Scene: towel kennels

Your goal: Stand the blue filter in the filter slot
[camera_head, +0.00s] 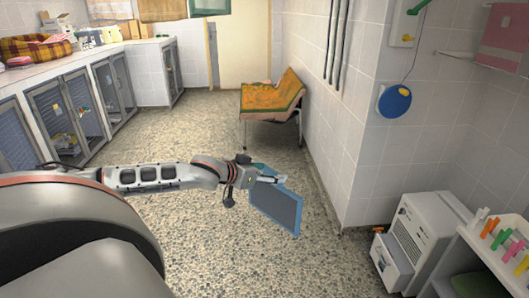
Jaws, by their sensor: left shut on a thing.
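My left gripper (262,179) is shut on the blue filter (277,208) at its upper edge. The filter is a thin blue-framed panel with a grey face, held tilted in the air over the open floor. A white box-shaped machine (432,226) with a vented side stands low at the right. A drawer-like part (391,265) juts from its lower front, with an orange item above it. I cannot make out for certain where the filter slot is. The filter is apart from the machine. My right gripper is not in view.
A white rack (478,243) with colored handles stands at the right edge. A tiled wall corner (365,160) is right of the filter. A bench with an orange cover (272,98) is at the back, and kennels (75,115) line the left. The speckled middle floor is clear.

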